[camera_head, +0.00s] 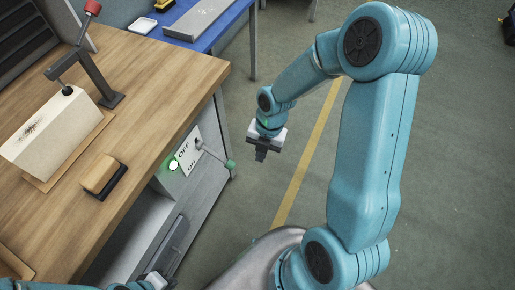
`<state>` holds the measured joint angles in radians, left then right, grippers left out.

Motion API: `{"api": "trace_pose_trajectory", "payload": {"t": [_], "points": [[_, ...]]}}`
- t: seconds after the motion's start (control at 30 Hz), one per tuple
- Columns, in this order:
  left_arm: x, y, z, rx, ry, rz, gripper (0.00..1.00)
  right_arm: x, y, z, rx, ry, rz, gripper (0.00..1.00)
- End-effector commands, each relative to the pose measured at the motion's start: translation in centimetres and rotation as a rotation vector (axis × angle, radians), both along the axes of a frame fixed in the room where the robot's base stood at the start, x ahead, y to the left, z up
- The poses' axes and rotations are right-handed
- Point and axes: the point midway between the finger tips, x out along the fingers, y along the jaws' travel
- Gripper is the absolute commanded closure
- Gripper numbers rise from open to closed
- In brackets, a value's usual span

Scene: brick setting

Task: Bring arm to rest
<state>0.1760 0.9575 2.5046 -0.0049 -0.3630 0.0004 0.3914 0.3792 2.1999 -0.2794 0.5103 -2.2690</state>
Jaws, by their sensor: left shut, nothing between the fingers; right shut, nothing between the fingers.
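My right arm (365,150) spans the right half of the view. Its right gripper (261,155) hangs shut and empty over the floor, to the right of the workbench and apart from the switch lever. My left gripper (158,281) shows only in part at the bottom edge, low in front of the bench's cabinet. It is shut with nothing seen in it, and most of the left arm (105,287) is out of view.
The wooden workbench (150,75) carries a pale block (50,130), a red-knobbed lever (85,65) and a brush-like block (103,176). An OFF/ON switch box (187,158) has a lit green lamp and a green-knobbed lever (217,158) sticking out. A blue table (220,25) stands behind. Floor at right is clear.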

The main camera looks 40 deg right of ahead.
Motion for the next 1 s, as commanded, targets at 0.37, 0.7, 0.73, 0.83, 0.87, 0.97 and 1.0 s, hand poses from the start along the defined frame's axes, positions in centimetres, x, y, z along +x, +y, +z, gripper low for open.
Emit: {"api": "trace_pose_trajectory", "payload": {"t": [0.37, 0.7, 0.73, 0.83, 0.87, 0.97, 1.0], "points": [[0.0, 0.0, 0.0, 0.000, 0.000, 0.000, 1.00, 0.0, 0.9, -0.8, 0.016, 0.016, -0.080, 1.00], [0.0, 0.0, 0.1, 0.000, 0.000, 0.000, 1.00, -2.1, 10.8, -8.3, 0.142, 0.277, -1.080, 1.00], [0.0, 0.0, 0.1, 0.000, 0.000, 0.000, 1.00, -2.5, 11.6, -8.9, 0.147, 0.309, -1.185, 1.00], [0.0, 0.0, 0.2, 0.000, 0.000, 0.000, 1.00, -4.1, 14.0, -10.7, 0.154, 0.413, -1.519, 1.00], [0.0, 0.0, 0.2, 0.000, 0.000, 0.000, 1.00, -4.6, 14.6, -11.2, 0.153, 0.441, -1.612, 1.00], [0.0, 0.0, 0.2, 0.000, 0.000, 0.000, 1.00, -6.1, 16.1, -12.4, 0.148, 0.518, -1.882, 1.00], [0.0, 0.0, 0.2, 0.000, 0.000, 0.000, 1.00, -6.6, 16.5, -12.7, 0.144, 0.541, -1.967, 1.00]]}}
